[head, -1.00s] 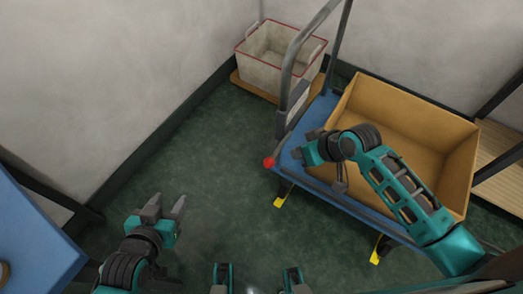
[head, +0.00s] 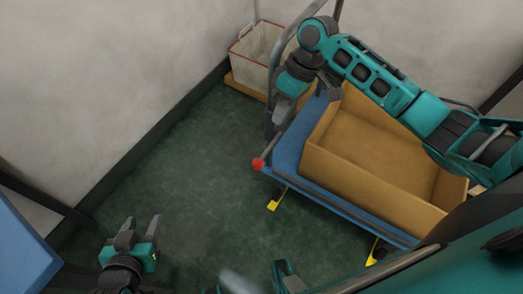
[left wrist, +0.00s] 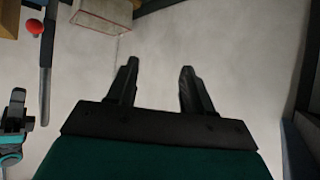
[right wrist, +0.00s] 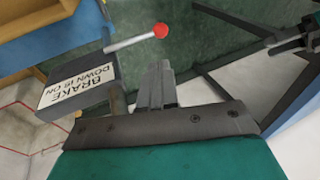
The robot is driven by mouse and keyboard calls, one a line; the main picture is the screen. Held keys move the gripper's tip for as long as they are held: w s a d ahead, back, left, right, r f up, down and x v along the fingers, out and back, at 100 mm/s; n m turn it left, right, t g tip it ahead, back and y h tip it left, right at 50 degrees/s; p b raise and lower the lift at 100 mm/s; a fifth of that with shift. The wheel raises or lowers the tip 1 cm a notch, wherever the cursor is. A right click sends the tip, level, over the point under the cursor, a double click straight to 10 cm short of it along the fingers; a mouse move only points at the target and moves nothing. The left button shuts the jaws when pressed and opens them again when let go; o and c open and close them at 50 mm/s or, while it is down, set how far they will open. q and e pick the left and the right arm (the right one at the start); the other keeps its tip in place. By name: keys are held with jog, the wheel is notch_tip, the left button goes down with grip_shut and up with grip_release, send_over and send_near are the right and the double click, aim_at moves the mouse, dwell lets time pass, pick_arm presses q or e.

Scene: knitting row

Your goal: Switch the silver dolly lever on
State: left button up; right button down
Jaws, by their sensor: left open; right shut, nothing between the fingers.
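The silver lever (right wrist: 130,42) is a thin rod with a red ball knob (right wrist: 160,30). In the head view the red knob (head: 258,164) shows at the near left corner of the blue dolly (head: 291,140); the rod is mostly hidden there. My right gripper (head: 273,130) is shut and empty, pointing down beside the dolly's handle end. In the right wrist view its fingers (right wrist: 157,85) are apart from the lever, just below the knob. My left gripper (head: 140,225) is open and empty over the floor.
A cardboard box (head: 335,168) rides on the dolly, with yellow-marked casters below. A white basket with red trim (head: 253,57) stands behind by the wall. A blue surface (head: 22,245) is at the left. The green floor between is clear.

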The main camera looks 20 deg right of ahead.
aim_at(259, 160)
jog(key=shift+f, duration=0.1)
jog(key=b+x, duration=0.3)
jog(key=x, duration=0.9)
jog(key=shift+s+a+f, duration=0.1)
jog(key=shift+a+f, duration=0.1)
jog(key=shift+f, duration=0.15)
jog(key=shift+a+f, duration=0.25)
jog(key=shift+f, duration=0.25)
pick_arm(q)
jog(key=shift+w+d+f, duration=0.25)
jog(key=shift+d+f, duration=0.35)
jog(key=shift+f, duration=0.1)
jog(key=shift+r, duration=0.2)
pick_arm(e)
jog(key=shift+s, duration=0.1)
